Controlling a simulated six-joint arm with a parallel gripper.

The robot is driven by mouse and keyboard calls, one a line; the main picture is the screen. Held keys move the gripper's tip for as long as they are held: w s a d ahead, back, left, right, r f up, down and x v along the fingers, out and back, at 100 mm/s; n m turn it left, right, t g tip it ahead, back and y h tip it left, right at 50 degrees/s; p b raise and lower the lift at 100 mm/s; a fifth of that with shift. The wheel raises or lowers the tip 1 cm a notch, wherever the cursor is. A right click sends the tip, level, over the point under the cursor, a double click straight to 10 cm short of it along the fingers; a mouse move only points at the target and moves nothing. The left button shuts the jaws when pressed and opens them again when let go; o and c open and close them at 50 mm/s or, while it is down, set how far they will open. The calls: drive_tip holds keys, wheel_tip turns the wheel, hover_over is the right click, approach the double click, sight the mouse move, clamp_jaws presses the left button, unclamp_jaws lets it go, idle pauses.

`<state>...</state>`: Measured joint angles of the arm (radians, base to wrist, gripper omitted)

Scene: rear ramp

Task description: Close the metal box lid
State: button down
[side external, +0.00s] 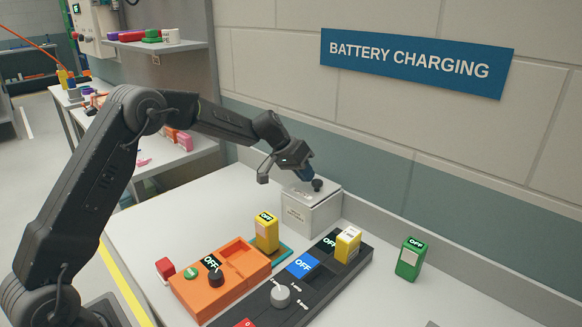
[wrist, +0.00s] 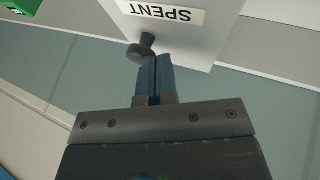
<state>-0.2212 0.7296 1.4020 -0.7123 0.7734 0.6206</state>
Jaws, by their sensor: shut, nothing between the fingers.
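The light grey metal box (side external: 308,218) stands on the bench by the wall, with a small label on its front. Its lid (side external: 297,188) lies about level across the top in the side view; I cannot tell if it sits fully down. The lid has a dark round knob (side external: 317,185). My gripper (side external: 309,178) is right at the lid, its blue fingers beside the knob. In the wrist view, the shut fingers (wrist: 154,62) are empty, close to the knob (wrist: 140,48). A pale panel marked "SPENT" (wrist: 168,14) lies beyond them. Contact is unclear.
An orange charger (side external: 225,285) and a dark charger (side external: 325,275) stand in front of the box. A green battery (side external: 410,260) stands right. A red block (side external: 166,268) lies left.

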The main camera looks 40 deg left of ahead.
drive_tip(key=shift+d, duration=0.7)
drive_tip(key=a, duration=0.1)
drive_tip(key=a+r, duration=0.1)
drive_tip(key=a, duration=0.2)
drive_tip(key=shift+s+a+r, duration=0.15)
drive_tip(key=shift+s+a, duration=0.25)
drive_tip(key=v, duration=0.9)
drive_tip(key=s+d+r+y, duration=0.1)
drive_tip(key=s+d+r, duration=0.35)
drive_tip(key=s, duration=0.35)
drive_tip(key=s+d+r+y, duration=0.1)
drive_tip(key=s+d+r, duration=0.2)
drive_tip(key=s+d, duration=0.4)
drive_tip(key=s+d+f+y, duration=0.1)
drive_tip(key=s+f, duration=0.1)
drive_tip(key=s, duration=0.8)
drive_tip(key=s+d+f+y, duration=0.1)
drive_tip(key=s+f, duration=0.1)
drive_tip(key=s, duration=0.8)
drive_tip(key=shift+s+f+m+t+y, duration=0.25)
drive_tip(key=shift+f+m+t+y, duration=0.05)
drive_tip(key=shift+f+m, duration=0.1)
